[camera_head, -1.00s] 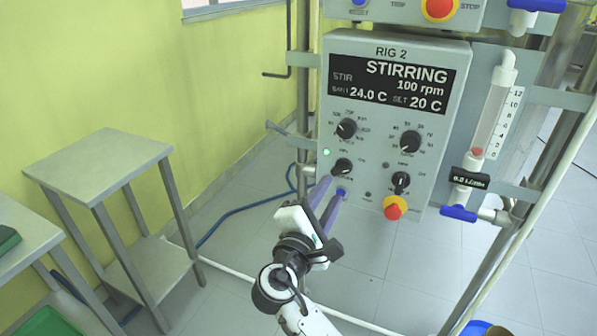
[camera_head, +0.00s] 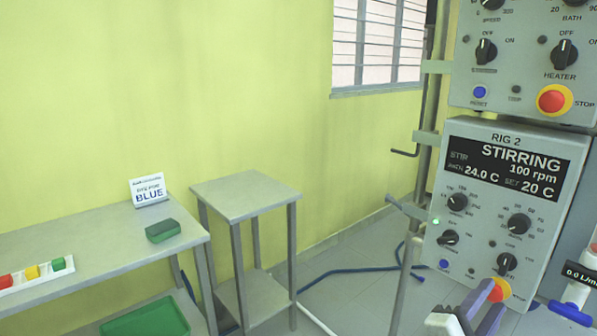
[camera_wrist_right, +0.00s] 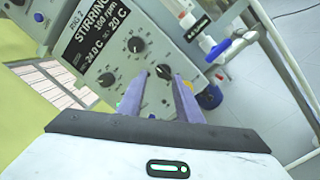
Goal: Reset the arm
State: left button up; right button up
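My right gripper (camera_head: 493,300) shows at the bottom right of the head view, its purple-grey fingers parted and nothing seen between them. In the wrist view the right gripper (camera_wrist_right: 160,80) also has its fingers apart, pointing toward the RIG 2 control panel (camera_wrist_right: 108,45). In the head view the fingers overlap the lower part of the RIG 2 panel (camera_head: 570,165), by its red stop button (camera_head: 499,289). I cannot tell the gap between fingertips and panel. The display (camera_head: 505,166) reads STIRRING, 100 rpm. My left gripper is not in view.
A grey side stand (camera_head: 245,195) and a bench (camera_head: 100,243) stand at the left. A metal post (camera_head: 412,200) edges the rig. Floor between stand and rig is open, with a blue hose.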

jog(key=s+d+r+n+t+h, duration=0.2)
jog(key=d+r+n+t+h, duration=0.15)
jog(key=d+r, duration=0.65)
jog(key=s+a+f+m+g+y, duration=0.1)
jog(key=s+f+g+y, duration=0.2)
jog(key=f, duration=0.8)
jog(key=s+a+f+m+y, duration=0.1)
jog(key=s+a+f+y, duration=0.1)
jog(key=f+y, duration=0.65)
jog(key=s+a+f+m+g+y, duration=0.1)
jog(key=s+f+g+y, duration=0.15)
jog(key=f, duration=1.05)
jog(key=s+a+f+m+g+y, duration=0.1)
jog(key=s+a+f+m+y, duration=0.3)
jog(key=s+a, duration=0.35)
jog(key=s+a+f+m+g+y, duration=0.1)
jog(key=s+a+f+m+y, duration=0.1)
jog(key=s+a+f+m, duration=0.55)
jog(key=a+r+m+y, duration=0.1)
jog(key=a+r, duration=0.2)
jog(key=a, duration=0.6)
jog(key=shift+a+m, duration=0.4)
